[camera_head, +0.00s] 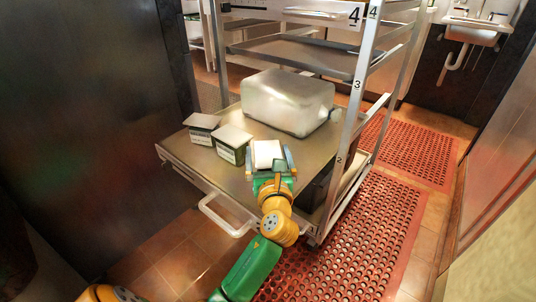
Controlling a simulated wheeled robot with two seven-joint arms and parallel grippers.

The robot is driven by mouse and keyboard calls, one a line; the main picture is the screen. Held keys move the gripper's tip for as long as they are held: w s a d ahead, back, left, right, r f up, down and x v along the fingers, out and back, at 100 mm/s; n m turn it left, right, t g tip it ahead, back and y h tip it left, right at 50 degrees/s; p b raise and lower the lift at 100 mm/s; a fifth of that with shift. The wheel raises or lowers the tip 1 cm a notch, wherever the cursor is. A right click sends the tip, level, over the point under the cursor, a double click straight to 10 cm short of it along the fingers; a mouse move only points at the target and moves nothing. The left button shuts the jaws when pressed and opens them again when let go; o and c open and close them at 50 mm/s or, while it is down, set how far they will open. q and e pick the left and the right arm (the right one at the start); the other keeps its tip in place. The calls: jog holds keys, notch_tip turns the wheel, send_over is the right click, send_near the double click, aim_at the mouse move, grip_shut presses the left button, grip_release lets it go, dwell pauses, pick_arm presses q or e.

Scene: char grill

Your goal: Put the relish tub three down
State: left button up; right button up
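Two dark green tubs with pale lids and white labels, a left tub (201,129) and a right tub (232,145), stand on the pulled-out shelf (185,154) of a metal rack. The label text is too small to read. A third pale-topped tub (267,153) is just right of them, between the fingers of my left gripper (270,162). The fingers are apart on either side of it; I cannot tell whether they press on it or whether it is lifted. Its lower part is hidden by the gripper. My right gripper is not in view.
A large frosted block-shaped container (288,102) stands behind the tubs. The rack's numbered upright (356,95) rises to the right, with another tray (300,53) above. A handle (226,217) juts from the shelf front. Red perforated mats (372,235) cover the floor at right.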

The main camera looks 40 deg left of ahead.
pick_arm(q)
jog(key=shift+r, duration=0.1)
jog(key=p+v, duration=0.1)
jog(key=v, duration=1.1)
